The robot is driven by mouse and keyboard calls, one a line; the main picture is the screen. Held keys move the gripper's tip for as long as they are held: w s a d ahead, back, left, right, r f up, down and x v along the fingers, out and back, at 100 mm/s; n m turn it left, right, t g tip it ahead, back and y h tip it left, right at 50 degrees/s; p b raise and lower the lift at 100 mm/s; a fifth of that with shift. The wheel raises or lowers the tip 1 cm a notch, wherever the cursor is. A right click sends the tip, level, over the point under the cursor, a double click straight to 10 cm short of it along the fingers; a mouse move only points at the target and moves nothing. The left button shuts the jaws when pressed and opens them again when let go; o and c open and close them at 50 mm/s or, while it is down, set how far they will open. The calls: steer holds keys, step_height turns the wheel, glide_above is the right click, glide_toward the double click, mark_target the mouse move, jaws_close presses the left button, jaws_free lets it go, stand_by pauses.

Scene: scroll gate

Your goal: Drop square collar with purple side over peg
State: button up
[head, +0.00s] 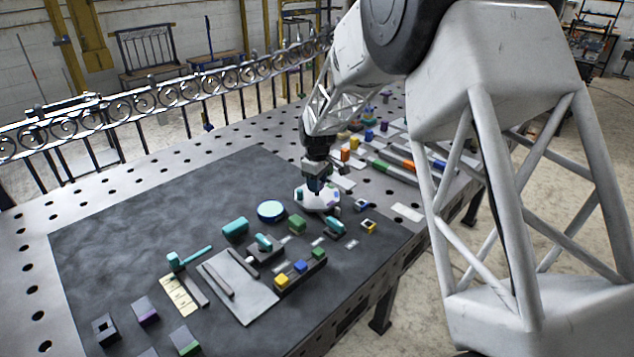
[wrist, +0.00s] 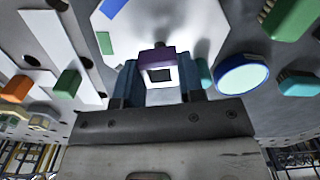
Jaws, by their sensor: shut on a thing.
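The square collar (wrist: 158,58) is held between the two fingers of my gripper (wrist: 160,82) in the wrist view. In the head view my gripper (head: 317,184) points down over the white many-sided plate (head: 311,202), and the collar cannot be made out there. The plate also shows behind the collar in the wrist view (wrist: 195,18), with blue and green patches. A small dark shape shows just beyond the collar; I cannot tell whether it is the peg or a shadow.
A round teal-and-white piece (head: 270,211) and a green block (head: 297,224) stand near the plate. A block with yellow, blue and green pieces (head: 300,275) lies in front. Strips with coloured blocks (head: 395,168) lie behind to the right. The dark mat's left part (head: 110,250) is clear.

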steer(key=shift+f, duration=1.15)
stand_by(0.7)
steer(key=o, duration=1.5)
steer(key=shift+o, duration=0.2)
steer(key=shift+r, duration=0.15)
steer(key=shift+r, duration=3.3)
steer(key=shift+s+r, duration=0.1)
steer(key=shift+r, duration=0.05)
